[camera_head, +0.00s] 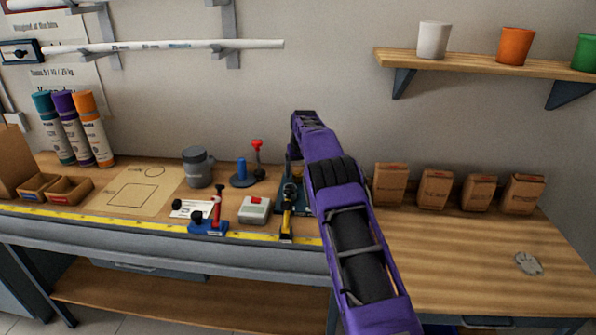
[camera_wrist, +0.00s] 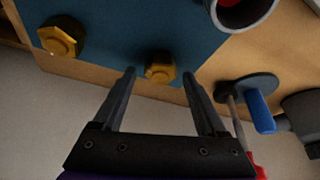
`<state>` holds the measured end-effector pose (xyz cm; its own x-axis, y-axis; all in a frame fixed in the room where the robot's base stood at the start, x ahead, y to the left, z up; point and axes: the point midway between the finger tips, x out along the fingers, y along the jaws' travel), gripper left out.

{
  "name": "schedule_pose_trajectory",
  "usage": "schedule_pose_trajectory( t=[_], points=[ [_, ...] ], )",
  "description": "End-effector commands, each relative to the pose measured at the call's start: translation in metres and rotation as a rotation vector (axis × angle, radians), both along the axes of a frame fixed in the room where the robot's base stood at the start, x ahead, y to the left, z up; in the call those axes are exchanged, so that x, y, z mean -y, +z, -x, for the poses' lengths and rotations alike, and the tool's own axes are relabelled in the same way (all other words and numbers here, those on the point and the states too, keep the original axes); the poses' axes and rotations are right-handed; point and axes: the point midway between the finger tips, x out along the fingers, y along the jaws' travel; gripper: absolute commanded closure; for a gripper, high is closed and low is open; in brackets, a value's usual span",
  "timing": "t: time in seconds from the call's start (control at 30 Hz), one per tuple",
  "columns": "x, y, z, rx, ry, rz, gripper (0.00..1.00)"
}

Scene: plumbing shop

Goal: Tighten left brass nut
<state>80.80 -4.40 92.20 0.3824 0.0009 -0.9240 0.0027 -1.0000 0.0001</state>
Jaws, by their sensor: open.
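In the wrist view, a blue plate (camera_wrist: 115,25) carries two brass hex nuts. One nut (camera_wrist: 160,72) is between the tips of my open gripper (camera_wrist: 159,74), with a gap to both fingers; I cannot tell whether the tips reach its depth. It is nearer the blue-handled item, which stands left of the plate in the head view, so it appears to be the left nut. The other nut (camera_wrist: 60,38) is at the wrist view's upper left, clear of the fingers. In the head view, my purple arm hides much of the dark plate (camera_head: 282,190) and both nuts.
A grey-rimmed round opening (camera_wrist: 242,12), red inside, is close to the fingers. Brown bags (camera_head: 433,188) line the right back.

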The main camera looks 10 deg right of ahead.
Motion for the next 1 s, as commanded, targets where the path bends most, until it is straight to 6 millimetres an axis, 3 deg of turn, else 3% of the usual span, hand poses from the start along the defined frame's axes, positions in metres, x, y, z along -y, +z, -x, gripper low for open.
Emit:
schedule_pose_trajectory(
  t=[0.07, 0.43, 0.77, 1.0],
  points=[
    [-0.0001, 0.0002, 0.0000, 0.000, 0.000, 0.000, 0.34],
    [-0.0001, 0.0004, 0.0000, 0.000, 0.001, 0.000, 1.00],
    [-0.0007, 0.0016, -0.0001, -0.001, -0.034, 0.000, 1.00],
    [-0.0010, 0.0022, -0.0003, -0.001, -0.166, 0.002, 1.00]
  ],
)
